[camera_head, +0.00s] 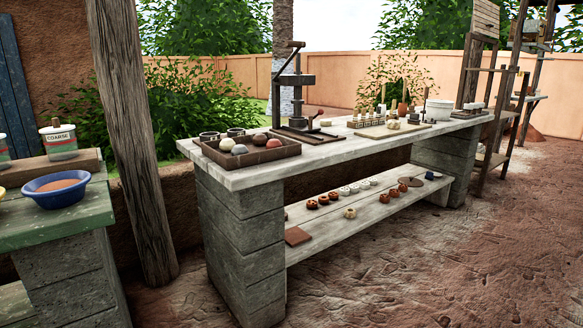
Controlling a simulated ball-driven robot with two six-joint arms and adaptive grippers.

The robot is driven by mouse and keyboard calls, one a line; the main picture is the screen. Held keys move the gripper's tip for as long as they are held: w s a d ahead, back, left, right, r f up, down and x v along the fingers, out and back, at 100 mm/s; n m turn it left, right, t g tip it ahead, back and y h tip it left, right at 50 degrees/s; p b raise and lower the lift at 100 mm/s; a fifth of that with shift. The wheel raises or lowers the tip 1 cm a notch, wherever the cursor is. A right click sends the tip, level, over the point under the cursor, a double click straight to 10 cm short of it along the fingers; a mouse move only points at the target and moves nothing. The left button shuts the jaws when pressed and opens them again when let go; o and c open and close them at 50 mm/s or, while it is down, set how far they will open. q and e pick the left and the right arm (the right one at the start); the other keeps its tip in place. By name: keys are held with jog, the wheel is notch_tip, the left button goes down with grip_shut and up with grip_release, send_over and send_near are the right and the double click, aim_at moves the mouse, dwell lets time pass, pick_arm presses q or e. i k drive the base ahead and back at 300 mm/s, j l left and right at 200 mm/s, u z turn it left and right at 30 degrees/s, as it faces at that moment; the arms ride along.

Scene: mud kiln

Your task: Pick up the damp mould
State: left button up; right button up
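I cannot tell for sure which thing is the damp mould. Two dark round cups (209,136) stand at the back left of a wooden tray (272,156) on the long workbench. The tray also holds several clay balls, with a reddish one (273,143) and a pale one (239,149) among them. A dark lever press (297,100) stands upright behind the tray. Neither of my grippers is in view.
The workbench (345,146) has block legs and a lower shelf (350,215) with several small rings. A pegged board (375,132) and a white bucket (438,110) stand farther right. A wooden post (135,140) and green table (60,226) with a blue bowl (52,197) are left. Ground in front is clear.

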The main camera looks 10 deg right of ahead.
aim_at(391, 124)
jog(key=i+z, duration=0.35)
jog(key=i+j+z, duration=0.1)
jog(key=i+z, duration=0.2)
jog(key=i, duration=0.3)
jog(key=i+j+z, duration=0.2)
jog(key=i+z, duration=0.15)
jog(key=i+u, duration=0.15)
jog(key=u, duration=0.2)
jog(key=i+l+u, duration=0.1)
jog(key=u, duration=0.25)
jog(key=i+l, duration=0.05)
